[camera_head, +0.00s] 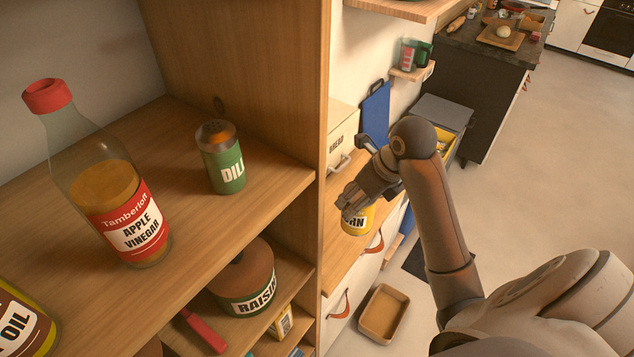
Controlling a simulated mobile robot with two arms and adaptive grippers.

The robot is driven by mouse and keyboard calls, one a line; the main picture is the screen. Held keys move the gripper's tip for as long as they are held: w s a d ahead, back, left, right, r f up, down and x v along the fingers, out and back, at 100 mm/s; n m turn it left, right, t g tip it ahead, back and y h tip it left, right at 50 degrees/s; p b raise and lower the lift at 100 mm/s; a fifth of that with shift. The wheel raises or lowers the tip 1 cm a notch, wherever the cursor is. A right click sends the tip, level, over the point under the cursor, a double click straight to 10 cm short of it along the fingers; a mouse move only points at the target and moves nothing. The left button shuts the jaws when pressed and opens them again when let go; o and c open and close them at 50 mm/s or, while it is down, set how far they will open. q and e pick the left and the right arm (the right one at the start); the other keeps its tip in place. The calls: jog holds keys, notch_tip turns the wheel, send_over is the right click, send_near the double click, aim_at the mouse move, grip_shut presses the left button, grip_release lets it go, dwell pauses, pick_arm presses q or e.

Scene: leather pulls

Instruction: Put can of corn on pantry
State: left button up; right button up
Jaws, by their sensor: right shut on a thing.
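The can of corn (358,221) is yellow with a white label on which "RN" shows. It is at the fingers of my right gripper (352,203), which is shut on it and covers its upper part. The can is in front of the wooden counter beside the pantry; whether it touches the counter I cannot tell. The pantry (285,165) is a wooden shelf unit filling the left half. My right arm comes in from the lower right. My left gripper is not in view.
The upper pantry shelf holds an apple vinegar bottle (120,200), a dill jar (221,160) and an oil container (20,325). A raisin jar (243,285) stands on the shelf below. The upper shelf has free room around the dill jar. A bread box (340,135) stands beyond the pantry's side panel.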

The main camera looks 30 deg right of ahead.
jog(key=shift+w+d+f, duration=0.1)
jog(key=shift+w+d, duration=0.15)
jog(key=shift+w, duration=0.4)
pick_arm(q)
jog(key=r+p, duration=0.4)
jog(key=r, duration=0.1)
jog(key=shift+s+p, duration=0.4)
pick_arm(e)
jog(key=w+f, duration=0.3)
jog(key=f, duration=0.1)
jog(key=w+d+f, duration=0.1)
jog(key=w+f, duration=0.7)
jog(key=shift+d, duration=0.3)
jog(key=o, duration=1.3)
jog(key=shift+s+f, duration=0.1)
jog(key=shift+o, duration=0.2)
